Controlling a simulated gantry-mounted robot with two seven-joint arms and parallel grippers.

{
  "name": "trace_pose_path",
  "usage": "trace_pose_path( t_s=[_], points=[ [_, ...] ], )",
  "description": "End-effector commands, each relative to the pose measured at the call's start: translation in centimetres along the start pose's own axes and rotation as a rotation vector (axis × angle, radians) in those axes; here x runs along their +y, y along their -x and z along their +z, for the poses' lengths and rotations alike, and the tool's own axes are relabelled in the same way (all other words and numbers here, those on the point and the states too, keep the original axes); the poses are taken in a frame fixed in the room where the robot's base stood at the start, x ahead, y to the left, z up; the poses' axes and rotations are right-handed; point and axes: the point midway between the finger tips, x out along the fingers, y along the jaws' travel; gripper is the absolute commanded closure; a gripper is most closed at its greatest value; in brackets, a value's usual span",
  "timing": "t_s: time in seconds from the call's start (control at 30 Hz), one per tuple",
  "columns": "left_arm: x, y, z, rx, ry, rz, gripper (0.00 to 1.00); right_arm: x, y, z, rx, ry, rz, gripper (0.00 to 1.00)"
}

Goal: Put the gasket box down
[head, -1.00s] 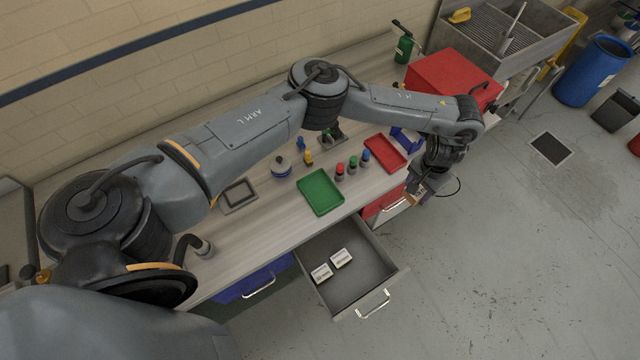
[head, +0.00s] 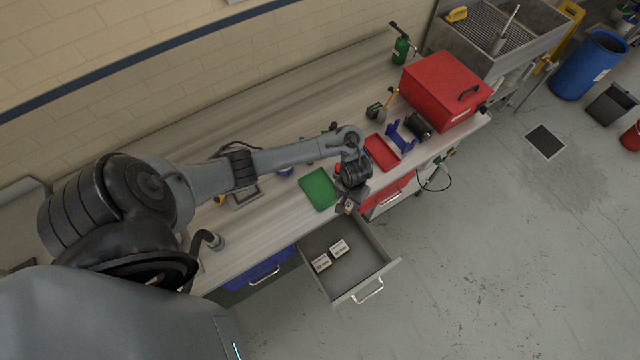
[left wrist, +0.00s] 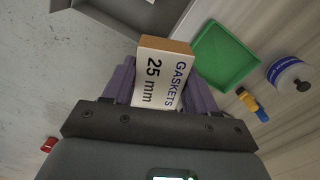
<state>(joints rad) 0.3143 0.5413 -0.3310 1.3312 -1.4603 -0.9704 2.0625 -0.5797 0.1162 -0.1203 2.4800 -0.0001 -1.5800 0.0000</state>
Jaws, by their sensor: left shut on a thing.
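The gasket box (left wrist: 162,76), white with a brown cardboard side and marked "GASKETS 25 mm", sits between the purple fingers of my left gripper (left wrist: 160,90). In the head view, my left gripper (head: 347,206) is shut on it above the bench's front edge, between the green tray (head: 319,188) and the open drawer (head: 376,262). Only a small part of the held box shows there. Two white boxes (head: 321,262) (head: 339,247) lie side by side in the drawer's left part. My right gripper is not in view.
The drawer's right part is bare. A red tray (head: 382,152), a blue holder (head: 401,137) and a red toolbox (head: 445,90) stand farther right on the bench. A blue-and-white bottle (left wrist: 289,74) stands beyond the green tray in the left wrist view.

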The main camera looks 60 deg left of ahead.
Motion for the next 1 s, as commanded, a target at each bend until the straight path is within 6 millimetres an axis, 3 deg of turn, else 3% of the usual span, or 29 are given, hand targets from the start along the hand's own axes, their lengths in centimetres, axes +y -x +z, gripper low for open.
trace_pose_path(
  t_s=[0.33,0.8,1.0],
  points=[
    [-3.0,-1.2,0.8,0.000,0.032,0.001,0.73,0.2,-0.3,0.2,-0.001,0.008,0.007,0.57],
    [-11.2,-6.7,-1.8,0.000,0.036,0.000,0.73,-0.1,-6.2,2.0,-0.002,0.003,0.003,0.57],
    [-13.2,-7.5,-2.5,0.000,0.033,0.000,0.73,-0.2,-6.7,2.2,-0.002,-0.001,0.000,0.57]
  ],
)
